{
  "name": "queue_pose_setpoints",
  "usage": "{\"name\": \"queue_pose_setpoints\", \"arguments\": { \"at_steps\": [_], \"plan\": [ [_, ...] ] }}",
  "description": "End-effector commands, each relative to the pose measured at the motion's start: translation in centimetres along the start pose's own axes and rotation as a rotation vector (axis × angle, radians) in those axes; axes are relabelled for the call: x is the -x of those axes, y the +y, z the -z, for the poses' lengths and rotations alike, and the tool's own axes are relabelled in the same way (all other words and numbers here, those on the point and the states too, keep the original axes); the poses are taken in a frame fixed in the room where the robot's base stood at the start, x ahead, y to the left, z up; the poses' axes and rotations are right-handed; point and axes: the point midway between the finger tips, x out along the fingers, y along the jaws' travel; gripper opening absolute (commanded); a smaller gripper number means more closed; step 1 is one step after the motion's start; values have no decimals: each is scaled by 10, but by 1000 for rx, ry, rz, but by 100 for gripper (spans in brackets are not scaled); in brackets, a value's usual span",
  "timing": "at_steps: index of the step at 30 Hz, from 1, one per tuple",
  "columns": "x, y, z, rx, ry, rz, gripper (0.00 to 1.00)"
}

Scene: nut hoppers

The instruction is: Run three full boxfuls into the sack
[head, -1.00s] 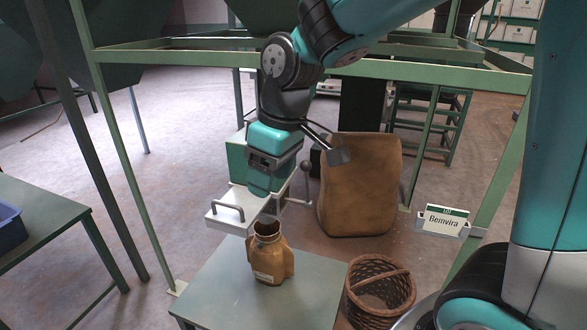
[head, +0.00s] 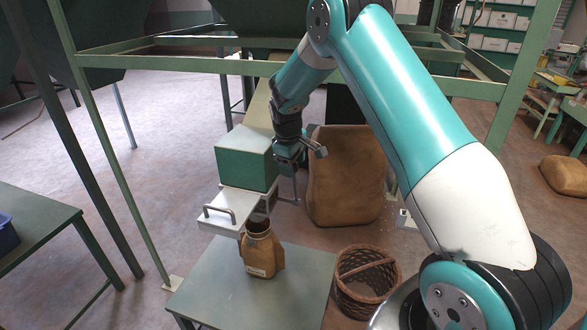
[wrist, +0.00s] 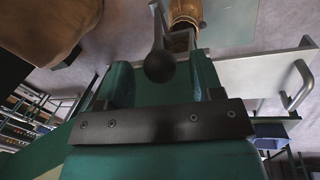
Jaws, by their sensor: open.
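The green box (head: 247,165) sits under the hopper chute, with a white slide plate (head: 228,202) and grey handle sticking out below it. The small tan sack (head: 262,258) stands upright and open-mouthed on the front table, just below the plate. My gripper (head: 290,172) is at the right side of the green box. In the wrist view, a dark ball knob (wrist: 160,66) on a lever appears between my open fingers, which are not closed on it. My gripper hides the knob in the head view. The sack's mouth also shows in the wrist view (wrist: 185,12).
A large brown sack (head: 345,185) stands on the floor right of my gripper. A wicker basket (head: 367,282) is right of the grey-green table (head: 215,285). Green frame posts and rails surround the work area. Another table (head: 35,225) is at the left.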

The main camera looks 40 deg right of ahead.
Motion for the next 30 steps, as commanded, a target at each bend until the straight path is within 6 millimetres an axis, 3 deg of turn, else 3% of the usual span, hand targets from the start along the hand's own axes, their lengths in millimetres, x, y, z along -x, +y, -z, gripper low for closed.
{"name": "queue_pose_setpoints", "arguments": {
  "at_steps": [7,17,18,26,30],
  "plan": [
    [-30,0,0,0,0,1,60],
    [-37,0,0,-1,2,-1,60],
    [-37,0,0,-1,2,0,58],
    [-36,0,0,-1,1,0,0],
    [-37,0,0,-2,1,-2,0]
  ]
}}
